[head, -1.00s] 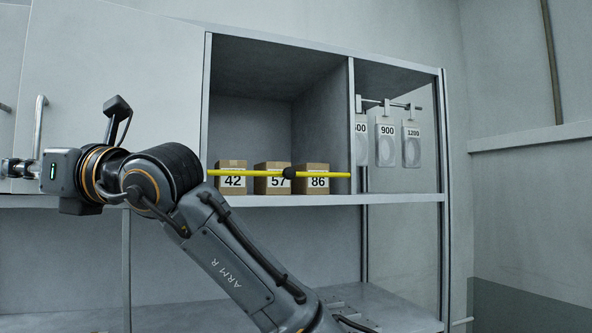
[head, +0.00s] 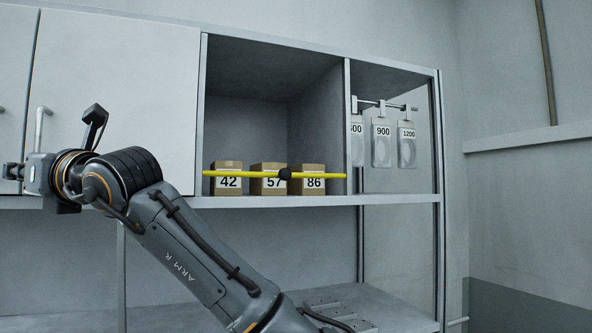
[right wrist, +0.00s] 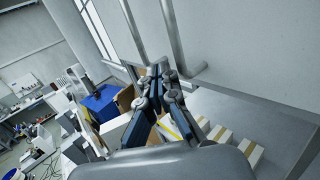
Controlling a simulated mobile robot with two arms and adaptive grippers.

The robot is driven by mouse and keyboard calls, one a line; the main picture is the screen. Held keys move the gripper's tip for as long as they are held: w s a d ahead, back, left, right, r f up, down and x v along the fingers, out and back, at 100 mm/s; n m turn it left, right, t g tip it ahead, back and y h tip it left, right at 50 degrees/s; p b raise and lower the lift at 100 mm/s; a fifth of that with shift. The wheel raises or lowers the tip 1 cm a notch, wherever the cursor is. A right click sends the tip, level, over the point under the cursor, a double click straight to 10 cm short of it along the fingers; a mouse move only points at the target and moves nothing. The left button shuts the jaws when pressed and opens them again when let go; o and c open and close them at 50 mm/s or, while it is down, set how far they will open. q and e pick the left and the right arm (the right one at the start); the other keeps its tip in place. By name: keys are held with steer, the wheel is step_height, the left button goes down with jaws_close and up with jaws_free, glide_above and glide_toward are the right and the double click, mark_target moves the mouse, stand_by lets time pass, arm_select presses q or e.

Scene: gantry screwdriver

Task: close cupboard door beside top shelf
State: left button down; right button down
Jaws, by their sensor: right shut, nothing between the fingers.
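The cupboard door (head: 150,90) beside the open top shelf (head: 250,120) is a pale flat panel. It appears about flush with the cupboard front; I cannot tell whether a small gap remains. Its vertical bar handle (head: 40,125) is at its left edge, above my right wrist. My right gripper (head: 14,172) is in front of the door's lower left corner. In the right wrist view its fingers (right wrist: 158,72) are shut and empty, close to two vertical bar handles (right wrist: 171,35). Contact cannot be told. My left gripper is not in view.
Boxes marked 42 (head: 228,183), 57 (head: 268,184) and 86 (head: 313,184) stand on the shelf behind a yellow bar (head: 240,175). Labelled packs (head: 381,145) hang at the right. Another door (head: 15,80) is at the far left. A counter (head: 370,305) lies below.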

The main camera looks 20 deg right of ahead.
stand_by(0.3)
steer(key=r+v, duration=0.1)
steer(key=v, duration=1.1)
steer(key=shift+f, duration=0.4)
